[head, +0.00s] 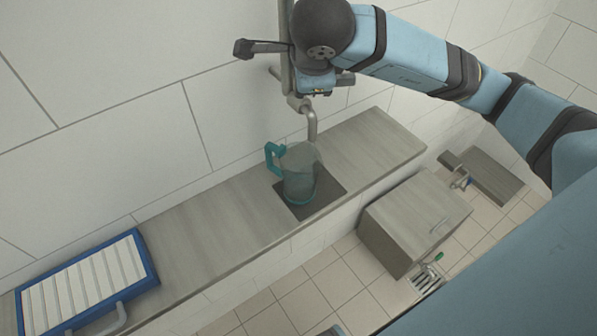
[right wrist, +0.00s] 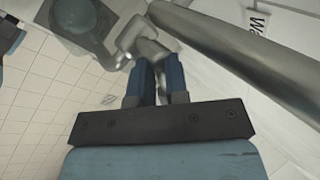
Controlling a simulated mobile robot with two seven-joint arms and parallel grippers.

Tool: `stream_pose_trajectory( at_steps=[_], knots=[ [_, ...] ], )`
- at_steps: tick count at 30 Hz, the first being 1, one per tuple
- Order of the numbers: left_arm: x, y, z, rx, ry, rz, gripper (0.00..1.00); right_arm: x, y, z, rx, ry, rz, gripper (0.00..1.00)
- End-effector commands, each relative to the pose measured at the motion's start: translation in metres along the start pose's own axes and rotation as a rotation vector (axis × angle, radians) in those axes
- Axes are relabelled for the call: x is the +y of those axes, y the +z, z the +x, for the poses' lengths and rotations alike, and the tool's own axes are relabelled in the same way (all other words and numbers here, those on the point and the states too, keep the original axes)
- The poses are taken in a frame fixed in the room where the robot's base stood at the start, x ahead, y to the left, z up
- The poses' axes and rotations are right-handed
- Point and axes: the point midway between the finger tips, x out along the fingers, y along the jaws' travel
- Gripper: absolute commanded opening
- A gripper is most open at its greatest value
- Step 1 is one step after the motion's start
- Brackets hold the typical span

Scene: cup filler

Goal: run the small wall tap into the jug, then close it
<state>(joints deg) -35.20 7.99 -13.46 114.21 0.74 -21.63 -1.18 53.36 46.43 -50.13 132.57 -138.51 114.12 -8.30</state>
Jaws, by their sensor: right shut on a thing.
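The jug (head: 301,172), clear with a teal handle (head: 272,158) on its left, stands upright on a dark square plate (head: 327,205) in the counter. The small wall tap's spout (head: 312,122) comes down from a grey pipe and ends over the jug's mouth. I cannot make out a water stream or a level in the jug. My right gripper (head: 304,90) is up at the tap, above the spout. In the right wrist view its blue fingers (right wrist: 157,78) are shut on the grey metal tap handle (right wrist: 146,48). My left gripper is not in view.
A blue-framed slatted rack (head: 148,263) lies at the counter's left end. The counter (head: 215,229) is bare between rack and jug. A tiled wall is close behind.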

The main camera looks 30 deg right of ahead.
Motion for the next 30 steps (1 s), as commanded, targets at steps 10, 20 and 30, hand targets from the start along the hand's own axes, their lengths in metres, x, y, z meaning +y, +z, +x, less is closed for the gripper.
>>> stream_pose_trajectory(
  at_steps=[10, 20, 30],
  knots=[
    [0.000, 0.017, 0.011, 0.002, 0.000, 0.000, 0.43, 0.001, -0.002, 0.005, -0.060, -0.005, -0.085, 0.00],
    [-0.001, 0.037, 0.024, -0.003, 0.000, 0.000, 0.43, -0.004, -0.003, 0.003, -0.164, -0.002, -0.243, 0.00],
    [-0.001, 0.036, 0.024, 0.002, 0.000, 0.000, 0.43, -0.004, -0.003, 0.003, -0.175, -0.002, -0.260, 0.00]
  ],
)
